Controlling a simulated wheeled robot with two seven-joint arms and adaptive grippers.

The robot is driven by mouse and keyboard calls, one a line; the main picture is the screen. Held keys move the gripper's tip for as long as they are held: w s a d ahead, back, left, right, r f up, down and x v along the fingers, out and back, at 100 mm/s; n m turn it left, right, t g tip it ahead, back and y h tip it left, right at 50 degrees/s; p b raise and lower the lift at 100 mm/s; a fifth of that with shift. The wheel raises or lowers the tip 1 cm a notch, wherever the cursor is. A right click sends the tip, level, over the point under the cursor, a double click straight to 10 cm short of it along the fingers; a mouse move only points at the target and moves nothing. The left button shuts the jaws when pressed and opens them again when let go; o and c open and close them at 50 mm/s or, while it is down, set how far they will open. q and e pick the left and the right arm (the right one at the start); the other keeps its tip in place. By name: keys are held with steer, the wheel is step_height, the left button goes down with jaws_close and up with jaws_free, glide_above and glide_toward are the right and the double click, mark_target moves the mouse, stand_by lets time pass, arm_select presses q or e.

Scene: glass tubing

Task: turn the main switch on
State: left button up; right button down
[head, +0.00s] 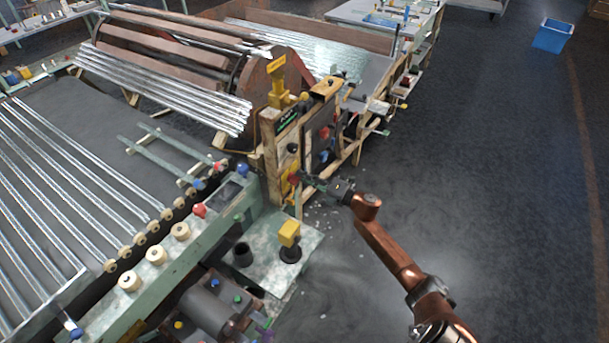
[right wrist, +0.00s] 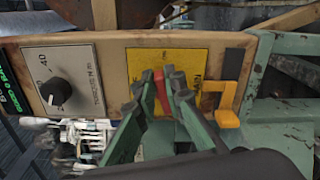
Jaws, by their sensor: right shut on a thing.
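The main switch is a red lever (right wrist: 161,93) on a yellow plate (right wrist: 147,57) marked "MAIN", set on a wooden panel. In the head view the yellow plate (head: 292,186) is on the lower part of the control post, partly hidden by the gripper. My right gripper (head: 300,179) reaches it from the right. In the right wrist view its greenish fingers (right wrist: 160,84) stand on either side of the red lever and are shut on it. The lever's lower part is hidden between the fingers. My left gripper is not in view.
A yellow hook-shaped bracket (right wrist: 224,103) sits close beside the fingers. A black dial (right wrist: 56,92) is farther left on the panel. Glass tubes (head: 165,85) lie on the machine at left. Open floor (head: 480,180) lies to the right, with a blue bin (head: 552,36) far off.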

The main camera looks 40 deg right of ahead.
steer(key=shift+d+f+m+p, duration=0.15)
steer(key=shift+m+p, duration=0.15)
steer(key=shift+m, duration=0.45)
steer(key=shift+a+f+m+p, duration=0.15)
steer(key=shift+m+p, duration=0.15)
steer(key=shift+m, duration=0.45)
steer(key=shift+d, duration=0.1)
steer(key=c, duration=2)
jaws_free()
steer(key=v, duration=1.2)
steer(key=shift+f, duration=0.1)
